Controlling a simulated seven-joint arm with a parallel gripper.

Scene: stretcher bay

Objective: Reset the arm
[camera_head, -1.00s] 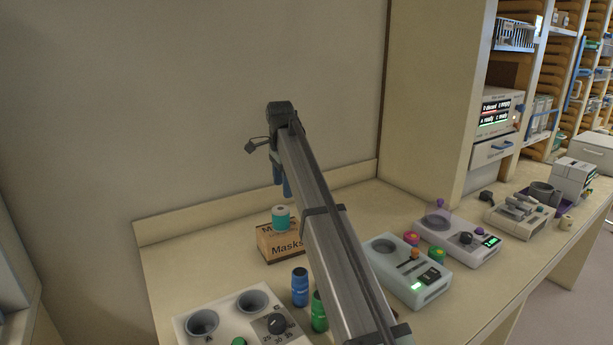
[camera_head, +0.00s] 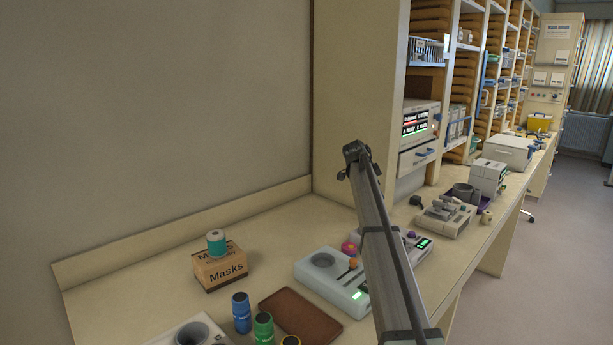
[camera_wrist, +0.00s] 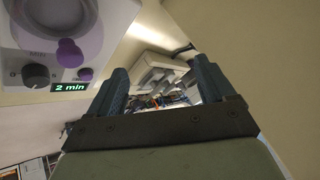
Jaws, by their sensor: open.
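My arm rises over the bench in the head view, with its far end (camera_head: 357,152) in front of the shelf unit's side panel. The fingers are hidden there. In the wrist view my gripper (camera_wrist: 162,88) has its two dark blue-grey fingers spread apart with nothing between them. A white device with a dial, purple knobs and a "2 min" display (camera_wrist: 70,88) is at the upper left of the wrist view, apart from the fingers. It shows partly behind my arm in the head view (camera_head: 424,243).
On the bench (camera_head: 130,290) stand a masks box (camera_head: 220,270) with a teal roll (camera_head: 216,243), blue (camera_head: 241,313) and green (camera_head: 263,329) jars, a brown tray (camera_head: 300,318) and a grey device (camera_head: 315,278). A drawer unit (camera_head: 418,135) stands behind. Open floor (camera_head: 540,270) lies right.

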